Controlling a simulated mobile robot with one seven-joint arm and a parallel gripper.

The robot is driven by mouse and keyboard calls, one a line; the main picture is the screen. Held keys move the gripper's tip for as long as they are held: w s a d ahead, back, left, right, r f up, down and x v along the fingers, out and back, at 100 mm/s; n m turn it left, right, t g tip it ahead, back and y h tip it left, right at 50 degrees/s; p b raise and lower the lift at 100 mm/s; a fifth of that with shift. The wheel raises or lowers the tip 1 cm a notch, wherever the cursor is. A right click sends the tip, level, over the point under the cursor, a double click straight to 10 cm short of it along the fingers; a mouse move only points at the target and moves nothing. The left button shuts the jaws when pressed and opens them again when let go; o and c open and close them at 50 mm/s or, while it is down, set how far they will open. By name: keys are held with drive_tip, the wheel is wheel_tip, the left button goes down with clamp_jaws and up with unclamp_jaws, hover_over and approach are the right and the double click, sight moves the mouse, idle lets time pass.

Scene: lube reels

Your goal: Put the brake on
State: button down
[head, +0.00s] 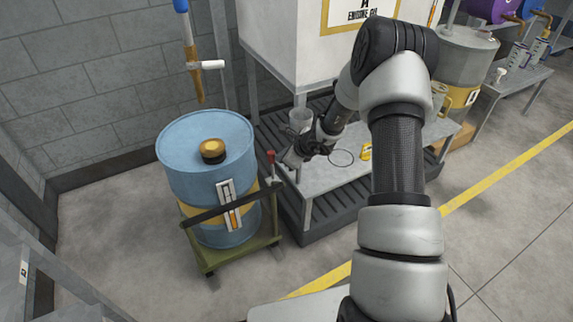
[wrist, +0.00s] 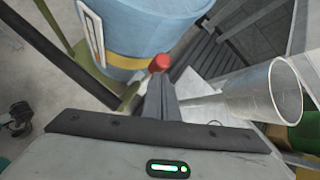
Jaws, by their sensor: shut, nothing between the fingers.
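The blue drum (head: 205,165) with a yellow band stands on a green wheeled dolly (head: 235,255). A lever with a red grip (head: 271,158) stands roughly upright at the dolly's right rear corner, beside the drum. My gripper (head: 286,161) is just right of the lever, low over the bench edge. In the wrist view, the shut fingers (wrist: 160,92) point at the red knob (wrist: 160,63), which shows just beyond their tips. I cannot tell whether they touch it. The lever's shaft is hidden behind the fingers there.
A metal bench (head: 330,178) with a loop of wire and a small yellow item stands right of the drum. A metal funnel-like vessel (wrist: 262,92) is close to the fingers' right. A hanging pipe (head: 194,70) is above the drum. Floor is clear in front of the dolly.

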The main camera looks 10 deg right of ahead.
drive_tip(key=w, duration=0.2)
drive_tip(key=w+a, duration=0.1)
drive_tip(key=shift+r+p, duration=0.25)
drive_tip(key=shift+p, duration=0.05)
drive_tip(key=shift+d, duration=0.1)
drive_tip(key=shift+r+p, duration=0.5)
drive_tip(key=shift+r, duration=0.3)
drive_tip(key=w+d+r+p, duration=0.1)
drive_tip(key=d+r+p, duration=0.2)
drive_tip(key=r+p, duration=0.3)
wheel_tip(320, 180, up, 5)
drive_tip(key=shift+d, duration=0.2)
drive_tip(key=shift+w, duration=0.1)
